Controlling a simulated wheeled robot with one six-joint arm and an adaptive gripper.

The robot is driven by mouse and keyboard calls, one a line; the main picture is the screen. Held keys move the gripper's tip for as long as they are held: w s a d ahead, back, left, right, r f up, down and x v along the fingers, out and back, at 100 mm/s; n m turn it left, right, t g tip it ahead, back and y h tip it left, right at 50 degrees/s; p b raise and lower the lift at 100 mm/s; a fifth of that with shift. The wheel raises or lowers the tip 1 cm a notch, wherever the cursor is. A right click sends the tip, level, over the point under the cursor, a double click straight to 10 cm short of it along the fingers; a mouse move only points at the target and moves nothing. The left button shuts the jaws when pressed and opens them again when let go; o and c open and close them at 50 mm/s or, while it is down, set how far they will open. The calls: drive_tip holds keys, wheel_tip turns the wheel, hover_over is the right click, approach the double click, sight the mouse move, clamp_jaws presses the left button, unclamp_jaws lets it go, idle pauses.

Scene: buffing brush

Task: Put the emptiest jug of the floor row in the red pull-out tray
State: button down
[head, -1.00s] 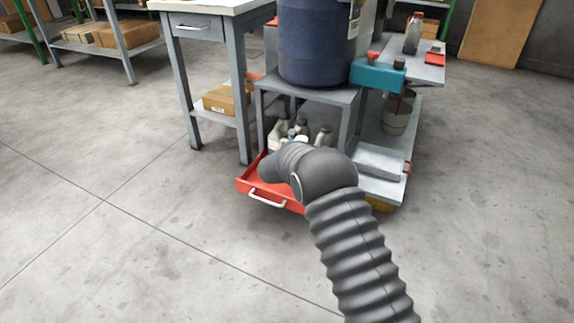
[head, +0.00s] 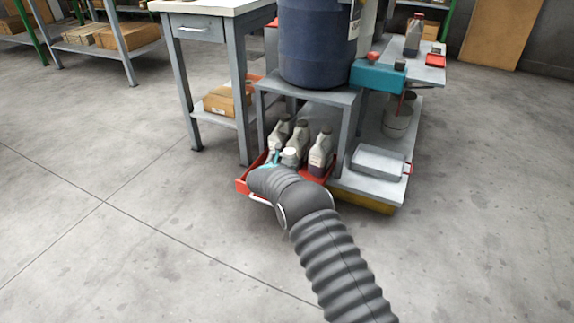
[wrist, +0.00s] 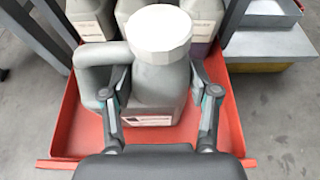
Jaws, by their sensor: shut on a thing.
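The red pull-out tray (head: 243,184) is out at the front of the low grey stand; its rim also shows in the wrist view (wrist: 64,125). My gripper (wrist: 158,108) is shut on a grey jug (wrist: 150,92) with a white cap and a side handle, one finger on each side. The held jug looks upright and lies within the tray's outline, in front of the other jugs. I cannot tell whether its base touches the tray floor. Behind it stands a row of three jugs: left (wrist: 92,14), middle (head: 301,134) and right (head: 320,155). The right one shows dark liquid low down.
A blue drum (head: 315,50) stands on the grey stand (head: 322,97) above the row. A worktable (head: 215,8) is to the left. A low platform with a grey case (head: 378,163) is close on the right. The floor in front is clear.

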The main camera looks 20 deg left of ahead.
drive_tip(key=shift+c, duration=1.4)
unclamp_jaws()
drive_tip(key=shift+r, duration=0.1)
drive_tip(key=d+v, duration=0.1)
drive_tip(key=v, duration=1.1)
drive_tip(key=shift+a+p, duration=0.35)
drive_tip(key=shift+a, duration=0.05)
